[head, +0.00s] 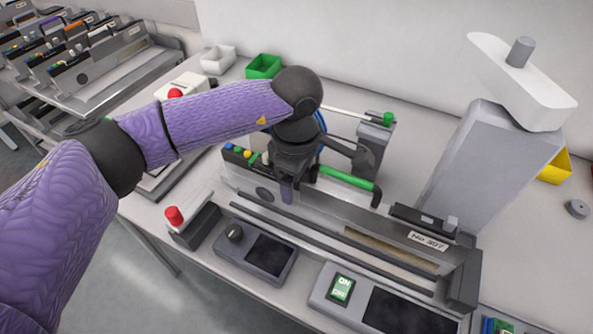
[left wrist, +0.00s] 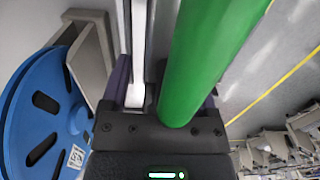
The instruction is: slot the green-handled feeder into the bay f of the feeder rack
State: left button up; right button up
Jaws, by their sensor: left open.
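The green-handled feeder (head: 258,191) is a grey plate with coloured buttons at its left end. It sits upright in a long bench fixture (head: 400,258) marked with a number plate. Its green handle (head: 347,180) runs along the top; the handle fills the middle of the left wrist view (left wrist: 205,55). My left gripper (head: 296,180) is open over the handle's left part, with the handle between its fingers in the wrist view. The gripper hides part of the feeder. A rack of feeders (head: 115,75) stands at upper left; bay letters are unreadable. My right gripper is out of view.
A blue reel (left wrist: 40,115) is beside the feeder. A tall grey post (head: 490,165) stands to the right. A green bin (head: 263,66) and a white bin (head: 217,59) are at the back. Control boxes (head: 256,252) line the front edge.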

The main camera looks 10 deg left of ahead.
pick_arm(q)
grip_shut()
dwell(1.2)
jog(key=shift+w+a+b, duration=0.15)
jog(key=shift+w+a, duration=0.05)
jog(key=shift+a, duration=0.4)
jog(key=shift+w+a+b, duration=0.15)
jog(key=shift+w+a, duration=0.05)
jog(key=shift+a, duration=0.35)
grip_release()
notch_tip(320, 180, up, 10)
jog(key=shift+p, duration=0.85)
